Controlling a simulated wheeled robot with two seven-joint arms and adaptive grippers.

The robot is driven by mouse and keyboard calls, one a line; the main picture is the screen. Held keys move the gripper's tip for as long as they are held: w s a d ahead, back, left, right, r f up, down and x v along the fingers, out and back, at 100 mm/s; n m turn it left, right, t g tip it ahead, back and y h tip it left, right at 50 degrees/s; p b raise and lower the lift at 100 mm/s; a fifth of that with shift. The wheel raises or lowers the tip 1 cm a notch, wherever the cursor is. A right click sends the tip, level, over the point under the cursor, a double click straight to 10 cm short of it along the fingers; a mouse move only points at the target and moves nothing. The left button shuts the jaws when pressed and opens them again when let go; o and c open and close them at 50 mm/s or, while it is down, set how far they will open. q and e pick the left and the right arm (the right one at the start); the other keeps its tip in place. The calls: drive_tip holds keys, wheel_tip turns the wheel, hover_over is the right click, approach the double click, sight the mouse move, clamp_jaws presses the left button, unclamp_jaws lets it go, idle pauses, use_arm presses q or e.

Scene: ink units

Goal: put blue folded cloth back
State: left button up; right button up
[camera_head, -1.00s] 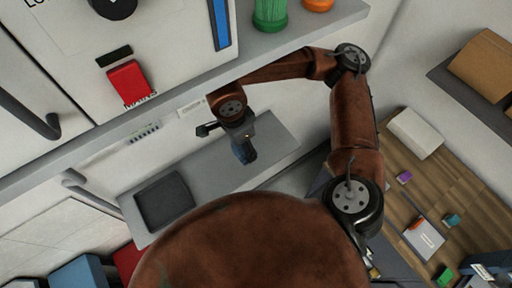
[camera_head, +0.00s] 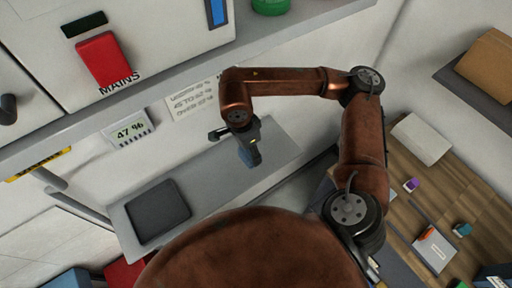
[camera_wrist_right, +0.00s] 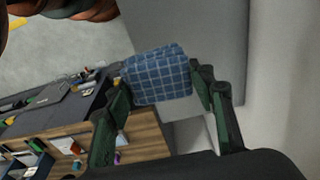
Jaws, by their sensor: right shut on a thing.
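The blue folded cloth (camera_wrist_right: 160,76) has a pale check pattern. It is between the two fingers of my right gripper (camera_wrist_right: 163,84) in the right wrist view, and the gripper is shut on it. My left gripper is not in view.
A dark square tray (camera_head: 157,211) lies on the left part of the grey shelf (camera_head: 208,182); the shelf's right part looks bare. A white cabinet with a red switch (camera_head: 103,59) stands above. A wooden desk (camera_head: 440,195) with small items is at right.

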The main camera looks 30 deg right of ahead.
drive_tip(key=w+d+f+p, duration=0.1)
drive_tip(key=w+d+f, duration=0.1)
drive_tip(key=w+d+f+p, duration=0.1)
drive_tip(key=w+d+f, duration=0.1)
drive_tip(key=d+f, duration=0.1)
drive_tip(key=shift+w+f, duration=0.35)
drive_tip(key=shift+w+d+f+p, duration=0.2)
drive_tip(key=shift+f, duration=0.2)
drive_tip(key=shift+w+d+f+p, duration=0.15)
drive_tip(key=shift+d+f+p, duration=0.05)
drive_tip(key=shift+f, duration=0.15)
wheel_tip(320, 180, down, 3)
drive_tip(key=shift+p, duration=1.05)
drive_tip(key=shift+f, duration=0.1)
drive_tip(key=o, duration=1)
drive_tip(key=shift+w, duration=0.1)
